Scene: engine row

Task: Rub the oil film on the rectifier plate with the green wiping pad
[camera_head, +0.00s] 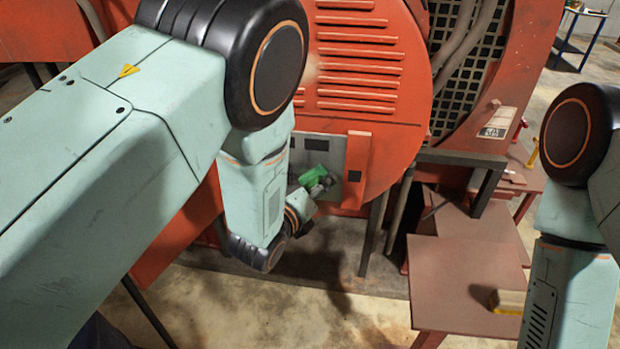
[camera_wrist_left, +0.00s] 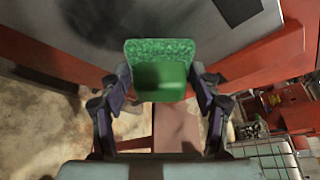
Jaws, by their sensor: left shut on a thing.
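The green wiping pad (camera_head: 313,176) is held in front of the grey rectifier plate (camera_head: 333,153) on the red machine. My left gripper (camera_head: 322,186) is shut on the pad. In the left wrist view the pad (camera_wrist_left: 160,50) sits between the two fingers of the left gripper (camera_wrist_left: 160,82), its upper edge overlapping the grey plate (camera_wrist_left: 195,30). I cannot tell whether the pad touches the plate. A dark smudge, the oil film (camera_wrist_left: 95,25), shows on the plate up and left of the pad. My right gripper is out of view.
The round red housing with slots (camera_head: 360,65) rises above the plate. A brown table (camera_head: 465,270) stands at the lower right, with a yellowish block (camera_head: 508,301) on it. Dark legs and pipes stand below and right of the plate.

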